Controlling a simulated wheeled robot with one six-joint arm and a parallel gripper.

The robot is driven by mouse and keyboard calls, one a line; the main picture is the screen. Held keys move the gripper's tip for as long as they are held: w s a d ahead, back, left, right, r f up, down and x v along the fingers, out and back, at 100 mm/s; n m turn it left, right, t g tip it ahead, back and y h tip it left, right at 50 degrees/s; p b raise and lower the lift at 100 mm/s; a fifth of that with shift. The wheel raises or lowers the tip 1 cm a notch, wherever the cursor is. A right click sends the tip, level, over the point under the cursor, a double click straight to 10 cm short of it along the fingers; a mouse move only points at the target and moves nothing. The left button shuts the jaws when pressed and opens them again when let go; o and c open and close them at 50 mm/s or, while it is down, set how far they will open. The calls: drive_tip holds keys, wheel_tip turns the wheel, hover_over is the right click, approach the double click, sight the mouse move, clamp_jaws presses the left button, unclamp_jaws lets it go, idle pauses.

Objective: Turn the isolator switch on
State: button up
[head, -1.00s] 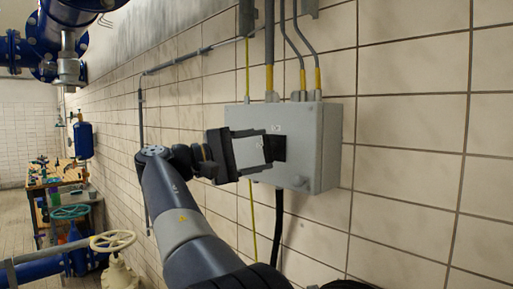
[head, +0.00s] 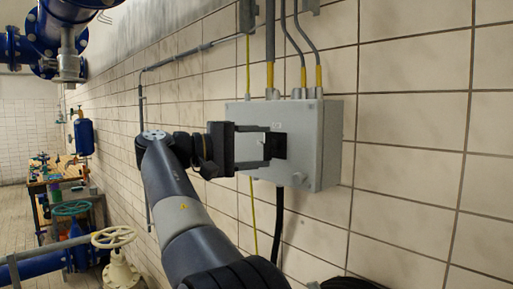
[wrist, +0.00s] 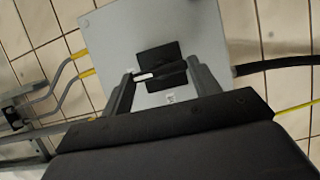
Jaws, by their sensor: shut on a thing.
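The isolator switch is a black square plate with a black handle (wrist: 172,72) on the front of a grey wall box (head: 315,140). In the head view its dark plate (head: 276,146) shows at my fingertips. My gripper (head: 266,147) reaches the box from the left, with one finger above the other. In the wrist view my gripper (wrist: 160,78) has a finger on each side of the handle and is shut on it. A small white mark (wrist: 144,76) shows on the handle. The handle's exact setting is hard to read.
Grey conduits with yellow ends (head: 270,75) enter the top of the box, and a black cable (head: 279,225) hangs below it. The tiled wall (head: 410,140) is bare to the right. A handwheel valve (head: 114,238) and blue pipes stand at lower left.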

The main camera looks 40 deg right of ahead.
drive_tip(key=o, duration=1)
drive_tip(key=v, duration=1)
drive_tip(key=shift+a, duration=0.4)
drive_tip(key=shift+w, duration=0.1)
drive_tip(key=x, duration=1.1)
drive_tip(key=shift+a, duration=0.1)
